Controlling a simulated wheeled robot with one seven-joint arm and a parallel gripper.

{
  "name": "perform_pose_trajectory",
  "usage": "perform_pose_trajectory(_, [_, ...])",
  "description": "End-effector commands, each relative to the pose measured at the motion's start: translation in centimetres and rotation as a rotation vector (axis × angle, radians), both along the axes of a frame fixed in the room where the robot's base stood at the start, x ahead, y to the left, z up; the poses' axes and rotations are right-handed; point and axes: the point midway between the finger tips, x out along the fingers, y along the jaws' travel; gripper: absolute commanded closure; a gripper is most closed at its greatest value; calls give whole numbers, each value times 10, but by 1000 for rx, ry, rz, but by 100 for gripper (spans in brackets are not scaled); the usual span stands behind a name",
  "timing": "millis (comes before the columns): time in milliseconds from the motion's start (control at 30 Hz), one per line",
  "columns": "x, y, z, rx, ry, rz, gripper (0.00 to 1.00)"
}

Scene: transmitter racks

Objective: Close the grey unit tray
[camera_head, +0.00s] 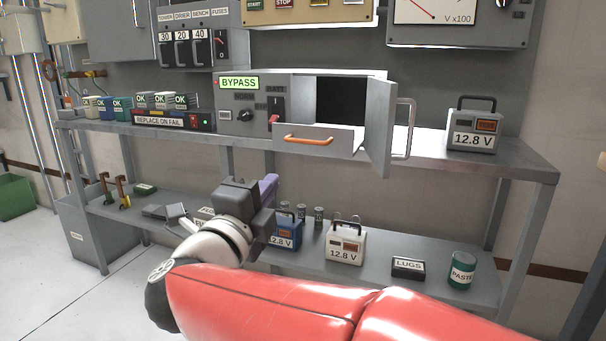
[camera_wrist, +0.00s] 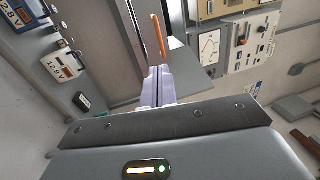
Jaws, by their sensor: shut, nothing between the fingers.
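My gripper (camera_head: 270,182) is below and left of the tray, in front of the lower shelf, apart from the tray. Its lilac fingers are shut and empty. In the wrist view the fingers (camera_wrist: 157,84) point toward the orange handle (camera_wrist: 158,36), with a gap between.
A grey 12.8 V battery (camera_head: 473,127) stands right of the open door on the upper shelf (camera_head: 440,157). The lower shelf holds a blue battery (camera_head: 286,232), a white battery (camera_head: 345,243), a LUGS box (camera_head: 408,267) and a PASTE can (camera_head: 461,270). Space before the tray looks clear.

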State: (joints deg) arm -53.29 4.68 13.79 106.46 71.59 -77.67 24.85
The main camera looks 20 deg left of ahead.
Motion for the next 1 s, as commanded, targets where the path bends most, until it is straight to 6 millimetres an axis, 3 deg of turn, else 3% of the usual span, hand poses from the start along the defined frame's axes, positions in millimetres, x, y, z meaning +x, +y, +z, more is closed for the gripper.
perform_pose_trajectory(600, [114, -10, 23, -3, -2, -1, 100])
perform_pose_trajectory(800, [129, -11, 26, -4, -2, 0, 100])
perform_pose_trajectory(1000, [131, -11, 27, -4, -2, 1, 100])
